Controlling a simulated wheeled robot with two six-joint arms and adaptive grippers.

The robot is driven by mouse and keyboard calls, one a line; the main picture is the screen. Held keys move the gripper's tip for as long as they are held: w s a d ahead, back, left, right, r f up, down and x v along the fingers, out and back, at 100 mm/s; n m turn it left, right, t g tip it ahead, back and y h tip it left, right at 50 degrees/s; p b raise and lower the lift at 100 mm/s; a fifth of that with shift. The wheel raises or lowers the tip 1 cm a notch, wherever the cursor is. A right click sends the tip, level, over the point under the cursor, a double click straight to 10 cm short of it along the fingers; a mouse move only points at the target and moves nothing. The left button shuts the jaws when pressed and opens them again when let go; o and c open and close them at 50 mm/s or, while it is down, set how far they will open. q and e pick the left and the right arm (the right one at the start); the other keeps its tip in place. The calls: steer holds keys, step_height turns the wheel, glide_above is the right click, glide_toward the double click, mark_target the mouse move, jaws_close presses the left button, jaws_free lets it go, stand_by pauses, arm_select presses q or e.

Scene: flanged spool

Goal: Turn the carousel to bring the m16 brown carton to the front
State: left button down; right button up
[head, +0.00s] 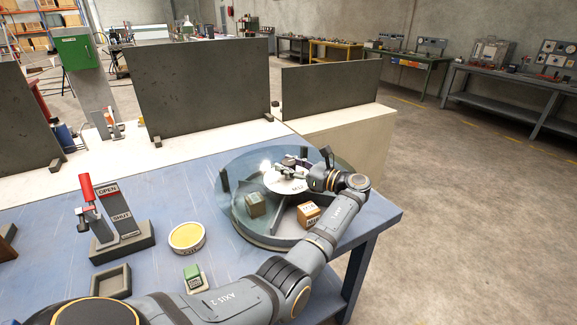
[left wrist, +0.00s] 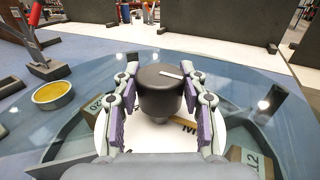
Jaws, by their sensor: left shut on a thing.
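The carousel (head: 262,240) is a round turntable with a clear cover and dark dividers, near the table's right corner. My left gripper (head: 285,165) is above its white centre disc (head: 283,184). In the left wrist view its fingers (left wrist: 160,105) are shut on a dark round knob (left wrist: 160,80), one on each side. A brown carton (head: 308,214) sits in the front right compartment; its label starts with M, the rest is unclear. A grey-green carton (head: 255,204) sits to its left. The left wrist view shows a carton at left (left wrist: 93,106) and one at right (left wrist: 245,157). My right gripper is out of view.
On the blue table (head: 160,195), left of the carousel, are a yellow-topped round tin (head: 187,237), a green button block (head: 194,277), a small tray (head: 111,281) and a red-handled OPEN/SHUT lever stand (head: 120,230). Dark panels (head: 200,85) stand behind.

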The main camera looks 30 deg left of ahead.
arm_select(q)
steer(key=c, duration=0.7)
jaws_free()
steer(key=d, duration=1.2)
steer(key=shift+w, duration=0.1)
